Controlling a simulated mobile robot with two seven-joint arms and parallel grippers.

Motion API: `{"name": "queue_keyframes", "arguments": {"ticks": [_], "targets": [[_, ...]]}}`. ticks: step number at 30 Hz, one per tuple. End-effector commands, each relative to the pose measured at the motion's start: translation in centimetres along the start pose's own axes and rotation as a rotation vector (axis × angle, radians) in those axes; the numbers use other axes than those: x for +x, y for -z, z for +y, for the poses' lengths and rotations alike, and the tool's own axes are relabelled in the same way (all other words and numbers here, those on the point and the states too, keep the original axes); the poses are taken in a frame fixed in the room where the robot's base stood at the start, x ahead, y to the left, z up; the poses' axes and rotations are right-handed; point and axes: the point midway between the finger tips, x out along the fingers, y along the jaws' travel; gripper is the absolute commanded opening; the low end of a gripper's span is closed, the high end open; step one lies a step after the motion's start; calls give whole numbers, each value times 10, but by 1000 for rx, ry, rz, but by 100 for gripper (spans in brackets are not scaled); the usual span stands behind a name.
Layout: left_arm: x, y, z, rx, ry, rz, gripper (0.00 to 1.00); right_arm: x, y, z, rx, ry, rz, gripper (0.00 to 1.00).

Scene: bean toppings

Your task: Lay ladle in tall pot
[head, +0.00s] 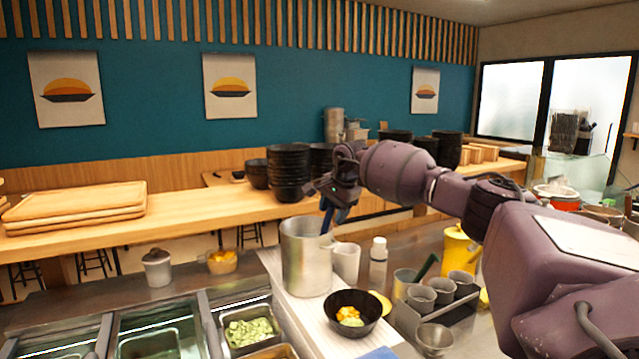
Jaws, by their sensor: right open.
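The tall pot (305,262) is a silver metal cylinder standing upright on the light board at the counter's middle. My right gripper (335,214) reaches in from the right and points down above the pot's right rim. It is open. A dark blue slim piece (327,221) shows at its fingers, by the rim; I cannot tell whether it is a finger or the ladle's handle. I cannot make out the ladle's bowl; the pot's inside is hidden by its wall. My left gripper is out of view.
A white cup (346,262) and a white-capped bottle (378,262) stand right of the pot. A black bowl with food (352,313) sits in front. A rack with metal cups (437,297) is farther right. Stacked black bowls (289,172) stand on the wooden counter behind.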

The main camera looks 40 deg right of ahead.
Motion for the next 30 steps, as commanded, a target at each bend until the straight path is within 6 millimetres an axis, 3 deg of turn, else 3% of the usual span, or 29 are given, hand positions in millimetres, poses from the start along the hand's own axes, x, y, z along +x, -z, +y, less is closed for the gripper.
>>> {"name": "queue_keyframes", "arguments": {"ticks": [5, 18, 24, 30], "targets": [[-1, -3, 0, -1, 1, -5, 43, -16, 1, 0, 1, 3, 2, 50], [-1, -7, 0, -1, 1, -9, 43, -90, 0, 0, 0, 1, 1, 50], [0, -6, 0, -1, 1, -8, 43, -106, 0, 0, 1, 1, 1, 50], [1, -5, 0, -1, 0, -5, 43, -108, 0, 0, 1, 0, 1, 50]]}}
